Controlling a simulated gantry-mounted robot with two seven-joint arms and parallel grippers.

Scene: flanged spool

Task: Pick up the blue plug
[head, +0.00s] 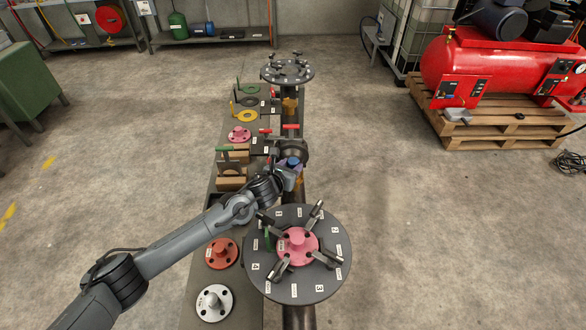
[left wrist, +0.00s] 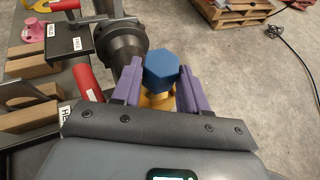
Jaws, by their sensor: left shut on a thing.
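The blue plug (left wrist: 160,68) has a hexagonal head and sits between the two purple fingers of my left gripper (left wrist: 160,88) in the left wrist view. The gripper is shut on it. A gold-coloured fitting (left wrist: 158,102) shows just below the plug, and I cannot tell whether the two touch. In the head view the plug (head: 293,162) is a small blue spot at the tip of my left gripper (head: 291,170), beside the dark pipe flange (head: 294,148). My right gripper is in neither view.
A large dark round flange (head: 262,282) with clamps and a pink blank (head: 297,246) stands in front. A red blank (head: 221,253) and a white blank (head: 214,303) lie on the bench to the left. Wooden blocks (head: 231,184) stand beside the pipe.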

